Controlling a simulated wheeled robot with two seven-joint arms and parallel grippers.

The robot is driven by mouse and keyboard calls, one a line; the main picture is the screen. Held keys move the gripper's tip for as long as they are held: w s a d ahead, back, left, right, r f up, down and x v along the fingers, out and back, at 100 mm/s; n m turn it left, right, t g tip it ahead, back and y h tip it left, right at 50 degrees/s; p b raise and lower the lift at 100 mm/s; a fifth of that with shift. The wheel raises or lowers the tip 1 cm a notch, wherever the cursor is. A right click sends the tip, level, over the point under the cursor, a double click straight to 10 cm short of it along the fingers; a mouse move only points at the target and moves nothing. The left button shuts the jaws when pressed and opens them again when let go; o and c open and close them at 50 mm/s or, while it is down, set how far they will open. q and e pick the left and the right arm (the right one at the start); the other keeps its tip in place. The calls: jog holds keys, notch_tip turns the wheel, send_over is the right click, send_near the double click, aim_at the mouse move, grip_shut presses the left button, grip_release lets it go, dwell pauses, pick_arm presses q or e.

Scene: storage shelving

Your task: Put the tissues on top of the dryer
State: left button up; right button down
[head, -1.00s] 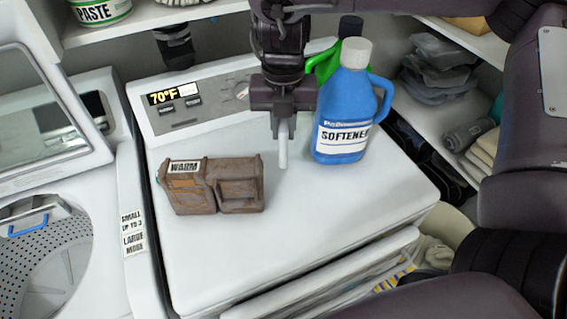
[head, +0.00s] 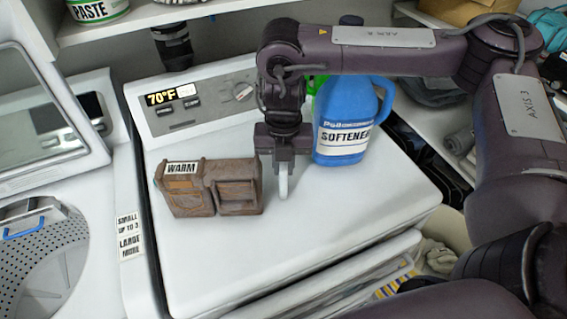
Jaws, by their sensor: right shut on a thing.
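No pack is plainly marked as tissues. A brown double box (head: 238,190) with a WARM label sits on the white dryer top (head: 330,215), and I cannot tell if it is the tissues. My right gripper (head: 284,192) points down just right of the box, low over the dryer top. A strip of white surface shows between its pale fingertip and the box. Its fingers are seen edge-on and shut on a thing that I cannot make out. My left gripper is out of view.
A blue softener bottle (head: 344,142) stands on the dryer behind my right gripper; my right arm hides part of it. The washer (head: 75,190) is at left. The dryer top's front is clear.

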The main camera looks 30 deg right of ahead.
jog(key=shift+f, duration=0.1)
jog(key=c, duration=1.8)
grip_release()
jog(key=o, duration=0.4)
jog(key=shift+o, duration=0.2)
notch_tip(320, 180, up, 12)
jog(key=p, duration=0.1)
